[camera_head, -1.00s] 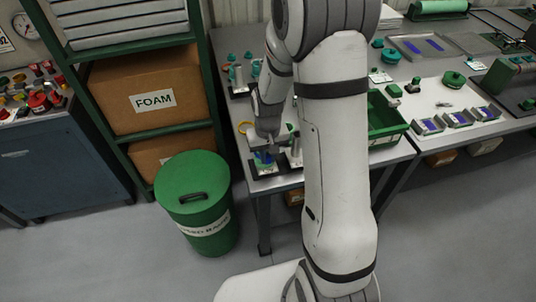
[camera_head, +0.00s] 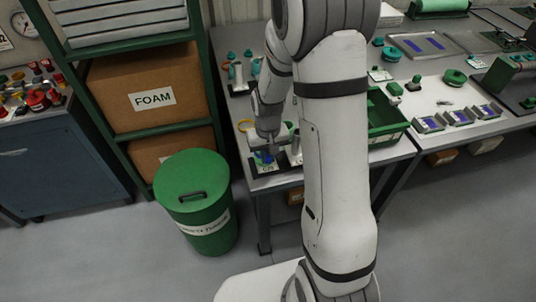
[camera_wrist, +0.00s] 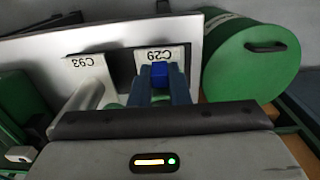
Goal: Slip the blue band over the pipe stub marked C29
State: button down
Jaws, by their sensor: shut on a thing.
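The blue band (camera_wrist: 159,74) shows between my fingers in the wrist view, right at the plate marked C29 (camera_wrist: 161,55). My gripper (camera_wrist: 160,78) is shut on the band. In the head view my gripper (camera_head: 264,156) points down over the C29 plate at the table's front left corner. The C29 pipe stub itself is hidden by the fingers and band, so I cannot tell how far the band is around it. A pale stub (camera_wrist: 87,95) stands at the plate marked C93 (camera_wrist: 84,66), beside my fingers.
A green lidded bin (camera_head: 195,200) stands on the floor left of the table. A green crate (camera_head: 385,122) stands to the right. More stubs with teal tops (camera_head: 232,57) stand at the back.

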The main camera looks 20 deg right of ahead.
jog(key=shift+f, duration=0.2)
jog(key=shift+f+b, duration=0.3)
jog(key=shift+b, duration=0.15)
jog(key=shift+f+b, duration=0.3)
dwell(0.3)
jog(key=c, duration=1.3)
grip_release()
jog(key=shift+o, duration=0.6)
jog(key=shift+o, duration=1.4)
